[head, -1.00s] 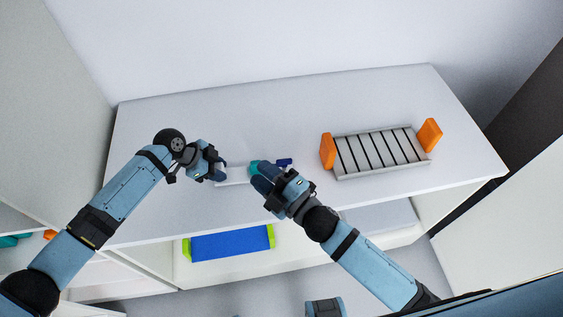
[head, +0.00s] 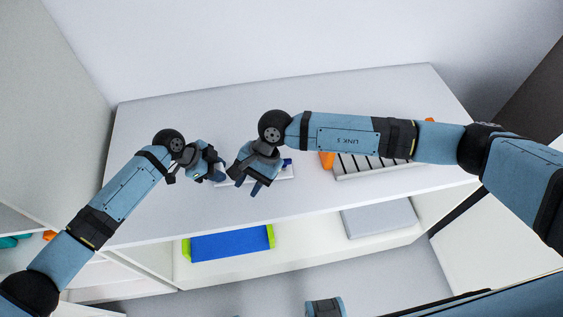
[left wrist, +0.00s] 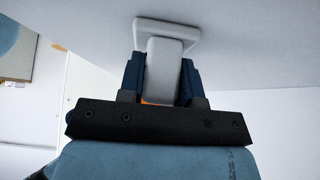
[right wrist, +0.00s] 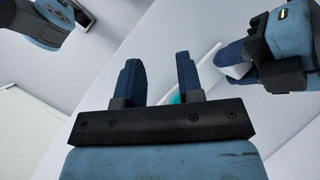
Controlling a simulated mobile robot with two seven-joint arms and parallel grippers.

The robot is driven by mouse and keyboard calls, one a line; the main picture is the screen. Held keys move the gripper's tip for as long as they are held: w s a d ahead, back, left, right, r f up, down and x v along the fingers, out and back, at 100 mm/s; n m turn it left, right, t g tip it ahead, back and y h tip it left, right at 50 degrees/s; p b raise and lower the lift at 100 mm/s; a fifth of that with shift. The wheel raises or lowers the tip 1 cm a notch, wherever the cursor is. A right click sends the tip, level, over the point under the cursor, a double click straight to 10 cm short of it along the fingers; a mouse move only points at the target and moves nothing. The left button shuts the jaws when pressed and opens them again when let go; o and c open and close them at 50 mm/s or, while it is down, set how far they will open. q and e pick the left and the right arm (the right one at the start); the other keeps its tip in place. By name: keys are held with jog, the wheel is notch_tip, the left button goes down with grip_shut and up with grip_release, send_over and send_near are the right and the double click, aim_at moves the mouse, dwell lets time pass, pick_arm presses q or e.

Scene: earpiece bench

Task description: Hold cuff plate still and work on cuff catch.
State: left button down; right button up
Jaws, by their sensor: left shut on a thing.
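The cuff plate (head: 277,179) is a thin white strip lying near the middle of the bench top, partly hidden by my right gripper. My left gripper (head: 217,171) is at its left end. In the left wrist view its fingers are shut on the plate's pale upright tab (left wrist: 165,68). My right gripper (head: 248,187) is over the plate, fingers apart and empty, pointing down toward the front edge. A small dark blue part (head: 288,162) shows at the plate's right end. A teal bit (right wrist: 175,98), possibly the cuff catch, shows between the right fingers in the right wrist view.
A blue tray with green ends (head: 232,243) and a grey slab (head: 380,218) lie on the shelf below. The bench's left front is clear.

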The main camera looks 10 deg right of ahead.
jog(key=w+d+n+t+h, duration=0.1)
jog(key=w+d+h, duration=0.1)
jog(key=w+d, duration=0.1)
jog(key=w+d+n+t+h, duration=0.1)
jog(key=w+d, duration=0.1)
jog(key=d, duration=0.1)
jog(key=w+d+n+t+h, duration=0.1)
jog(key=w+d+h, duration=0.1)
jog(key=w+d, duration=0.1)
jog(key=shift+w+d+r+h, duration=0.2)
jog(key=shift+w+d+h, duration=0.1)
jog(key=shift+d, duration=0.3)
jog(key=m, duration=0.6)
jog(key=shift+m, duration=0.4)
jog(key=m, duration=0.4)
jog(key=shift+m, duration=0.4)
jog(key=m, duration=0.3)
jog(key=shift+f, duration=3.5)
